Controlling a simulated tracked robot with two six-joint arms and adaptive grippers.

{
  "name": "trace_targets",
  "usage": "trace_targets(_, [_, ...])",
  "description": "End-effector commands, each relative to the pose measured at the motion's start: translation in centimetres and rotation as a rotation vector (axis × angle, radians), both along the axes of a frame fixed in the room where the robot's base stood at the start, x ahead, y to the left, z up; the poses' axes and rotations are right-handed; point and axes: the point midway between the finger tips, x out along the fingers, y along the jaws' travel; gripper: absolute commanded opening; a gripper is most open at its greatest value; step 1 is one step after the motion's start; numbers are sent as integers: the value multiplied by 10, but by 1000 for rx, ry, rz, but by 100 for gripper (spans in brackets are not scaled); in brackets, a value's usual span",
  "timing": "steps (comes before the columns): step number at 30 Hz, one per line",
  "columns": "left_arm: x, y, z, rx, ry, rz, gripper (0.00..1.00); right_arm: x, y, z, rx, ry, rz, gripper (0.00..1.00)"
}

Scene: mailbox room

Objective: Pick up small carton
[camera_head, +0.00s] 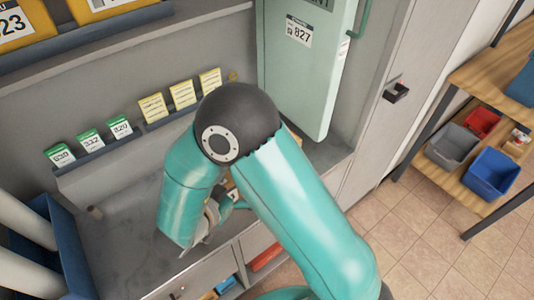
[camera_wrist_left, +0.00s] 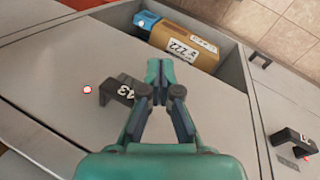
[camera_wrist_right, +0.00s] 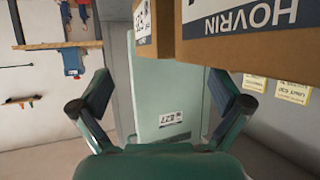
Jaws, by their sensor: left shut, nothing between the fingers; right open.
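In the left wrist view, a brown carton (camera_wrist_left: 184,43) with a white "222" label lies in an open drawer (camera_wrist_left: 222,78). My left gripper (camera_wrist_left: 158,70) is shut and empty, in front of the drawer in this picture. My right gripper (camera_wrist_right: 163,90) is open and empty. In its view a brown carton marked "HOVRIN" (camera_wrist_right: 235,50) fills the upper right, with another brown carton (camera_wrist_right: 145,28) beside it. I cannot tell which carton is the small one.
A pale green door (camera_head: 305,75) labelled "827" stands at the back of the counter (camera_head: 125,235). Small yellow and green cards (camera_head: 152,107) line a ledge. A black handle (camera_wrist_left: 118,92) marked "43" sticks out near my left gripper. A wooden shelf with bins (camera_head: 490,173) stands right.

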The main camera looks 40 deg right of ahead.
Motion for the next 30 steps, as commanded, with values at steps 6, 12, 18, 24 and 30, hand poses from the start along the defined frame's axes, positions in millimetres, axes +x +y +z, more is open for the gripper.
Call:
trace_targets(6, [0,0,4,0,1,0,0,3,-18,1,1,1,-9,100])
trace_targets(12, [0,0,11,0,1,0,0,12,-56,1,2,2,-14,100])
trace_targets(18, [0,0,15,0,1,0,0,20,-84,1,0,2,-13,100])
trace_targets(24, [0,0,17,0,0,0,0,24,-94,0,1,0,-11,100])
trace_targets(30, [0,0,23,0,0,0,0,31,-121,1,1,1,-14,100])
